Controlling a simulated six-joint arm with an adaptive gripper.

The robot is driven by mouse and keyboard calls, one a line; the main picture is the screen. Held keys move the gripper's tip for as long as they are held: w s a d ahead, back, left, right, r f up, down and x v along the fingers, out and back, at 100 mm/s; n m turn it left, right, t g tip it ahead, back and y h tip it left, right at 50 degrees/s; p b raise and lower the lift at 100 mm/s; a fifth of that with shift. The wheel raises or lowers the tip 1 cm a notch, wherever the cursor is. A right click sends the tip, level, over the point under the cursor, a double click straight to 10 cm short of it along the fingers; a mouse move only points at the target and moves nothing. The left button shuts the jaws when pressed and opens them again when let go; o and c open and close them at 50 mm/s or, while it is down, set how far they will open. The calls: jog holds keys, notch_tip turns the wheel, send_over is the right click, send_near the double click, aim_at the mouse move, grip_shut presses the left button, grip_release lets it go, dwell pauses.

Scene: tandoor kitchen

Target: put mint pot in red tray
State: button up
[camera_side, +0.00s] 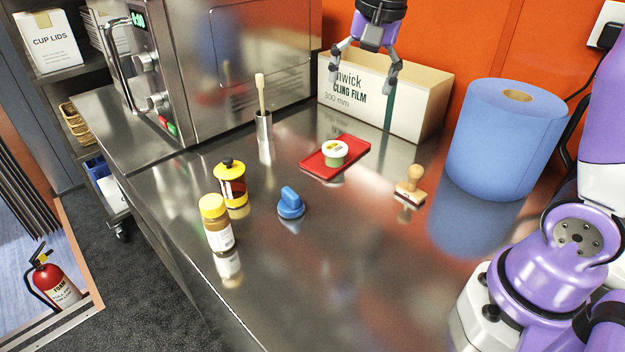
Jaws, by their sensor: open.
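The mint pot, a small tub with a white and green top (335,153), sits upright in the red tray (313,166). The red tray lies flat on the steel counter, in front of the cling film box. My gripper (363,75) is open and empty, fingers pointing down. It hangs high above the tray, in front of the cling film box in the picture, and is well apart from the pot.
The cling film box (410,105) stands behind the tray. A blue paper roll (500,145) and wooden stamp (409,187) are to the right. A blue knob-like object (290,203), yellow-lidded jar (217,225), yellow-topped pot (230,184) and brush holder (264,130) stand left. The front counter is clear.

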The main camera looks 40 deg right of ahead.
jog(key=s+a+f+n+t, duration=0.1)
jog(key=s+a+f+n, duration=0.1)
jog(key=s+n, duration=0.3)
jog(key=s+a+f+n+t, duration=0.2)
jog(key=s+n, duration=0.4)
jog(key=s, duration=0.2)
jog(key=shift+s+a+f, duration=0.25)
jog(key=shift+a, duration=0.05)
